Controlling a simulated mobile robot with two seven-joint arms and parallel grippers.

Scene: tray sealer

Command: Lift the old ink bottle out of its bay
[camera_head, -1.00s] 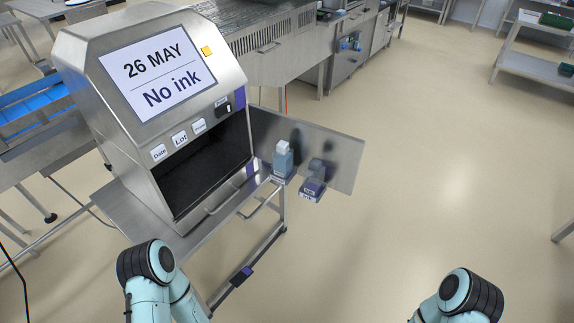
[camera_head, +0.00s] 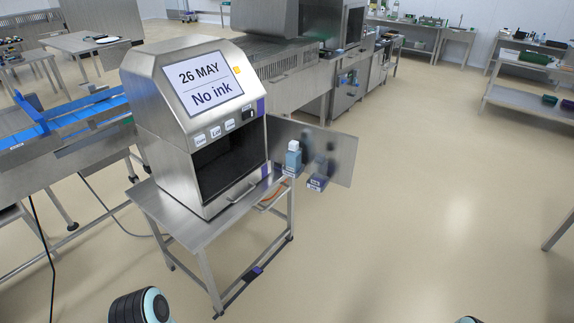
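The printer's door panel (camera_head: 343,165) stands open at the right of the steel cabinet and carries two small bays side by side. A pale blue bottle with a white cap (camera_head: 293,158) stands upright in the left bay. The right bay (camera_head: 317,184) has a purple-and-white front; a darker, greyish bottle-like shape (camera_head: 321,167) stands at it, too small to make out clearly. I cannot read the bay labels, so which bottle is the old one is unclear. Neither gripper is in view; only bits of my arms show at the bottom edge, well away from the bottles.
The cabinet's screen (camera_head: 206,83) reads "26 MAY" and "No ink". Its dark opening (camera_head: 229,163) faces me. It stands on a steel table (camera_head: 177,217). A blue conveyor (camera_head: 75,126) runs at the left. The floor (camera_head: 420,220) to the right is clear.

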